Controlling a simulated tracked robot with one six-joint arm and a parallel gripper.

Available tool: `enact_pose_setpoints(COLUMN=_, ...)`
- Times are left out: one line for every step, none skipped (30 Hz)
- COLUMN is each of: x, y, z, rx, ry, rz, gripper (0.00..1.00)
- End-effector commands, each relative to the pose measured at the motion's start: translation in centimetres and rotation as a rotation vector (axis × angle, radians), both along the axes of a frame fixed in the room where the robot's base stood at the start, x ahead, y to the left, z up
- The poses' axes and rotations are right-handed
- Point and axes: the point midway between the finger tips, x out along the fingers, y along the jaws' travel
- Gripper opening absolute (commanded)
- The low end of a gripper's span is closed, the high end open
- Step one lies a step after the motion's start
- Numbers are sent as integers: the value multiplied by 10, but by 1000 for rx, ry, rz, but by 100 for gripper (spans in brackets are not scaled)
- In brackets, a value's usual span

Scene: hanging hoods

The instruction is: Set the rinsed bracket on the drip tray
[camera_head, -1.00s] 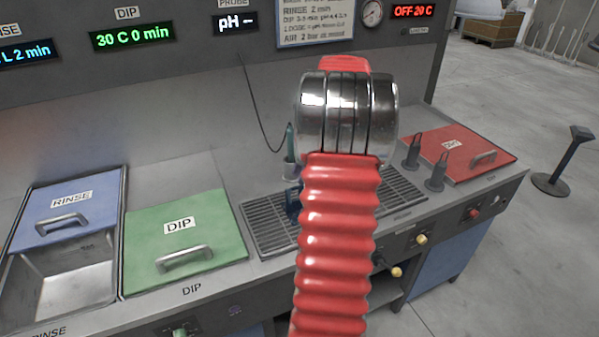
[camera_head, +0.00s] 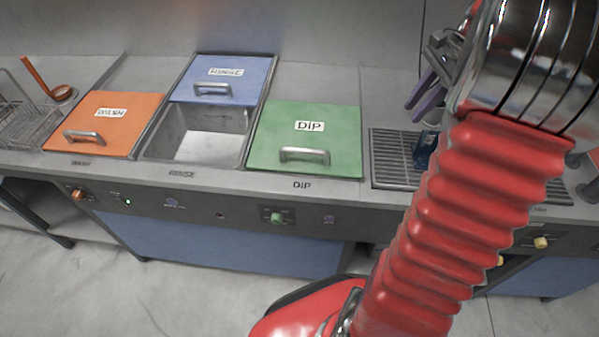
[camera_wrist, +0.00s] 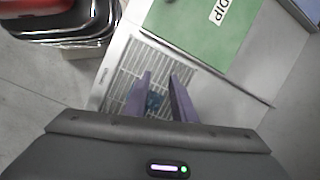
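The drip tray (camera_head: 390,160) is a dark slatted grille set in the bench right of the green DIP lid; it also shows in the wrist view (camera_wrist: 128,70). A small blue object (camera_head: 425,150) stands at the grille, partly behind my arm; it shows between my fingers in the wrist view (camera_wrist: 153,101). I cannot tell whether it is the bracket. My gripper (camera_head: 418,100) has purple fingers pointing down above the tray. In the wrist view the fingers (camera_wrist: 160,78) stand apart, with nothing clearly gripped. No other bracket is clearly visible.
The RINSE tank (camera_head: 205,135) is partly uncovered, its blue lid (camera_head: 222,80) slid back. The green DIP lid (camera_head: 308,140) and orange lid (camera_head: 105,122) are closed. A wire basket (camera_head: 20,120) stands far left. My arm hides the bench's right side.

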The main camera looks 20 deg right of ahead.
Motion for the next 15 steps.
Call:
enact_pose_setpoints(x=4, y=16, z=6, rx=-22, ry=-9, rz=49, gripper=23)
enact_pose_setpoints(x=5, y=24, z=9, rx=-36, ry=-16, rz=79, gripper=23)
enact_pose_setpoints(x=8, y=35, z=12, rx=-53, ry=-24, rz=117, gripper=23)
enact_pose_setpoints(x=8, y=42, z=14, rx=-67, ry=-29, rz=146, gripper=23)
enact_pose_setpoints(x=9, y=50, z=17, rx=-79, ry=-34, rz=176, gripper=23)
enact_pose_setpoints(x=10, y=61, z=19, rx=-98, ry=-43, rz=214, gripper=23)
enact_pose_setpoints(x=11, y=69, z=21, rx=-110, ry=-49, rz=243, gripper=23)
enact_pose_setpoints(x=12, y=77, z=24, rx=-122, ry=-56, rz=272, gripper=23)
enact_pose_setpoints(x=12, y=87, z=26, rx=-140, ry=-64, rz=311, gripper=23)
enact_pose_setpoints(x=12, y=95, z=28, rx=-154, ry=-71, rz=341, gripper=23)
enact_pose_setpoints(x=12, y=102, z=29, rx=-166, ry=-76, rz=369, gripper=23)
enact_pose_setpoints(x=12, y=113, z=32, rx=-183, ry=-85, rz=409, gripper=23)
enact_pose_setpoints(x=11, y=120, z=33, rx=-196, ry=-92, rz=438, gripper=23)
enact_pose_setpoints(x=11, y=128, z=34, rx=-209, ry=-99, rz=468, gripper=23)
enact_pose_setpoints(x=9, y=137, z=36, rx=-225, ry=-108, rz=506, gripper=23)
